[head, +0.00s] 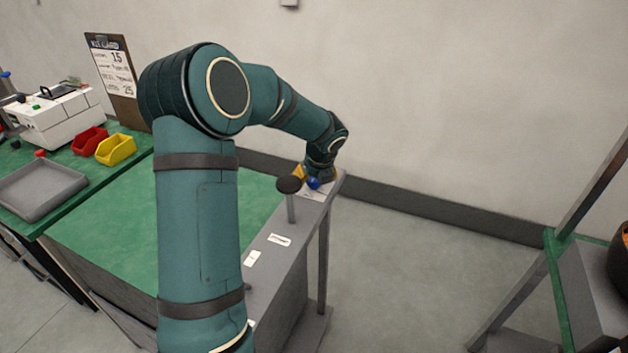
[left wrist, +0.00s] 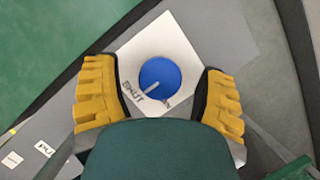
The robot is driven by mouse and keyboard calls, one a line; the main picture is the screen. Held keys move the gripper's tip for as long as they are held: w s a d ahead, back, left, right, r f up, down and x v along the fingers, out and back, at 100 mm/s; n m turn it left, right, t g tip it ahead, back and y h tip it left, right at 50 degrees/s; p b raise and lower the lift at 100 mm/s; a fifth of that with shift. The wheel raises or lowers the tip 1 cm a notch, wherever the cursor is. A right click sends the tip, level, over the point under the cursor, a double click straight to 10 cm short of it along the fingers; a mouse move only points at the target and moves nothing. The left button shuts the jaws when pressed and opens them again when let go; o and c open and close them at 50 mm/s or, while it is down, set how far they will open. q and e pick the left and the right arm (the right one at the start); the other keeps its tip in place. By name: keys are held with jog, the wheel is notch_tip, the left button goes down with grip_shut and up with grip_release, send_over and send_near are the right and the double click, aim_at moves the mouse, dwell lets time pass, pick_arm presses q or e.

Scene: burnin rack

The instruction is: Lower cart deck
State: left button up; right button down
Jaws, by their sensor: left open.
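The cart has a green deck (head: 115,225) and a grey side ledge (head: 268,262). A round blue knob (left wrist: 159,74) sits on a white plate (left wrist: 195,66) at the ledge's far end. Its pale pointer lies toward the printed word SHUT; a second label is partly hidden. The knob also shows in the head view (head: 313,183). My left gripper (left wrist: 160,88) is open, with yellow fingers on either side of the knob and a visible gap on each side. A black-topped post (head: 289,186) stands on the ledge nearer me. My right gripper is not in view.
A green bench at left holds a grey tray (head: 42,190), red bin (head: 89,140), yellow bin (head: 116,149) and white machine (head: 55,118). A clipboard (head: 112,75) leans at the wall. A green-and-grey frame (head: 558,275) stands at right. Floor between is clear.

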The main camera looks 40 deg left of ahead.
pick_arm(q)
jog(key=c, duration=1.2)
